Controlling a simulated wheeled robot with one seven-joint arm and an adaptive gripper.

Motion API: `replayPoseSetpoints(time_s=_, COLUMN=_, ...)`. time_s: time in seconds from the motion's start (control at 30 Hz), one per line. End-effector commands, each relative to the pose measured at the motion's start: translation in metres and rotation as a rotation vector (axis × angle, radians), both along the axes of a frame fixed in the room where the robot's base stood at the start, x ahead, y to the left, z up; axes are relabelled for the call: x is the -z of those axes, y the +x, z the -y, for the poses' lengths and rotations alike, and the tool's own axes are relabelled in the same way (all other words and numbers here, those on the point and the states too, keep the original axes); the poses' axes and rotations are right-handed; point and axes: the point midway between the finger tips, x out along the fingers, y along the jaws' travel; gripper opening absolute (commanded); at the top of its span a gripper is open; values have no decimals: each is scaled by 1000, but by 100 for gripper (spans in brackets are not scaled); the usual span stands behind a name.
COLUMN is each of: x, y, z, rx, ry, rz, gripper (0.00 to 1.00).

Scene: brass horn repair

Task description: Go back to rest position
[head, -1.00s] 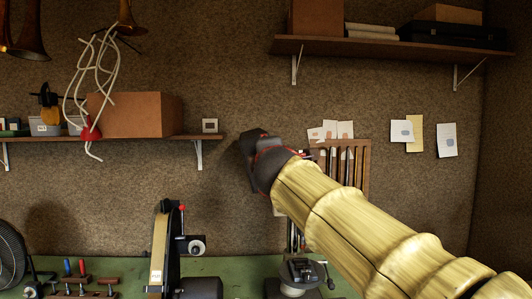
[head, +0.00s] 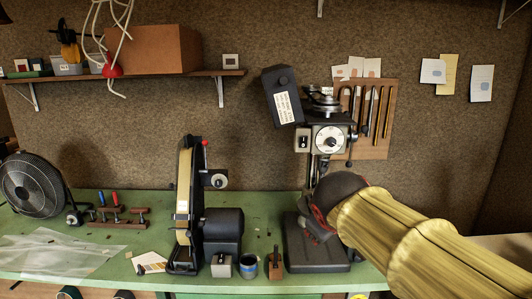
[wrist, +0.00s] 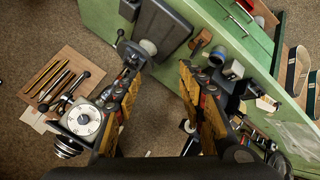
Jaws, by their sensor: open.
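My gripper (head: 312,222) is at the lower right of the head view, on the end of my gold-coloured arm. It hangs in front of the lower part of the drill press (head: 331,138) and partly hides its column and base. In the wrist view my gripper (wrist: 160,72) shows two black and orange fingers spread well apart. Nothing is held between them.
The green bench (head: 120,262) runs below. It carries a fan (head: 32,185), a belt grinder (head: 185,205), a small cup (head: 248,266) and a plastic sheet (head: 55,255). A tool board (head: 385,120) and a shelf (head: 130,77) are on the wall.

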Motion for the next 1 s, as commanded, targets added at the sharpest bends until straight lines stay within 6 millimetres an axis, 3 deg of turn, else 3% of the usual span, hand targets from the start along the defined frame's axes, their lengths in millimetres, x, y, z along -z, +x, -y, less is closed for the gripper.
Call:
replayPoseSetpoints(time_s=0.03, x=21, y=-29, z=8, rx=55, ry=59, rz=-49, gripper=40)
replayPoseSetpoints(time_s=0.2, x=88, y=-123, z=24, rx=240, ry=257, rz=-208, gripper=40)
replayPoseSetpoints(time_s=0.3, x=121, y=-177, z=28, rx=335, ry=355, rz=-281, gripper=40)
replayPoseSetpoints(time_s=0.43, x=153, y=-234, z=32, rx=421, ry=453, rz=-331, gripper=40)
replayPoseSetpoints(time_s=0.5, x=159, y=-251, z=35, rx=445, ry=483, rz=-322, gripper=40)
replayPoseSetpoints(time_s=0.6, x=156, y=-260, z=43, rx=464, ry=497, rz=-288, gripper=40)
replayPoseSetpoints(time_s=0.7, x=146, y=-260, z=49, rx=476, ry=506, rz=-252, gripper=40)
replayPoseSetpoints(time_s=1.0, x=145, y=-260, z=52, rx=485, ry=506, rz=-248, gripper=40)
